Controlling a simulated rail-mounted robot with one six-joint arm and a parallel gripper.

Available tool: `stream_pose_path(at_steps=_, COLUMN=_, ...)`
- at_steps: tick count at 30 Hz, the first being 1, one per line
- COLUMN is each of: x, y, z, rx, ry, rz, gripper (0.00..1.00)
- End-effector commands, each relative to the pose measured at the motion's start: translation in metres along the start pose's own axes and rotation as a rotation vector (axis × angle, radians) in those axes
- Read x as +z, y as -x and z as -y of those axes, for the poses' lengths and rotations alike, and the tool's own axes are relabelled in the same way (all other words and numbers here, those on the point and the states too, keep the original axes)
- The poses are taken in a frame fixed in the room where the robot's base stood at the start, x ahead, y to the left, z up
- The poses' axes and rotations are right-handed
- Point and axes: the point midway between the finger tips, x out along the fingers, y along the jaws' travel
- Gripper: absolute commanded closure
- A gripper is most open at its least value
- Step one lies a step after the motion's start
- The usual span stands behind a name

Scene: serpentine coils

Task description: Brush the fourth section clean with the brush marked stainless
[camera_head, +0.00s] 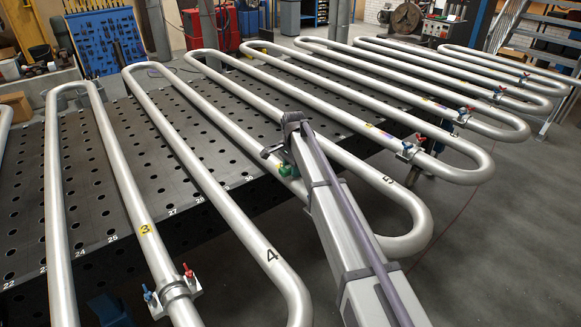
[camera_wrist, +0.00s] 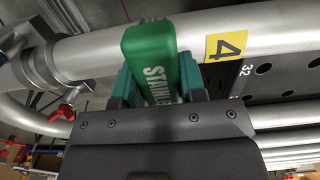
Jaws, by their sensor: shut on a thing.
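My gripper (camera_wrist: 160,88) is shut on a green brush (camera_wrist: 151,55) with white lettering, partly hidden, that reads like STAINLESS. Its bristles are out of sight. The brush is right at a grey pipe (camera_wrist: 273,28) with a yellow tag 4 (camera_wrist: 226,45) just right of the brush. I cannot tell whether bristles touch the pipe. In the head view, my gripper (camera_head: 284,165) is over the pipe (camera_head: 215,117) left of the one marked black 5, with a bit of green showing. My arm hides part of that pipe, and no yellow 4 shows there.
A clamp (camera_wrist: 40,68) with a red handle (camera_wrist: 60,112) sits on the pipe left of the brush. Another clamp (camera_head: 175,292) is on the yellow-3 pipe (camera_head: 112,150). Parallel pipes run above a perforated table (camera_head: 130,160). Bare floor (camera_head: 500,250) lies right.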

Motion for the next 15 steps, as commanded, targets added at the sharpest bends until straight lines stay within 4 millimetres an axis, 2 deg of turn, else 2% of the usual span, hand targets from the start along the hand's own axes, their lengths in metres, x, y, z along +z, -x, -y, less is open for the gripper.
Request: stream_pose_path(at_steps=15, x=0.001, y=-0.002, z=-0.020, rx=0.000, ry=0.001, rz=0.000, gripper=0.88)
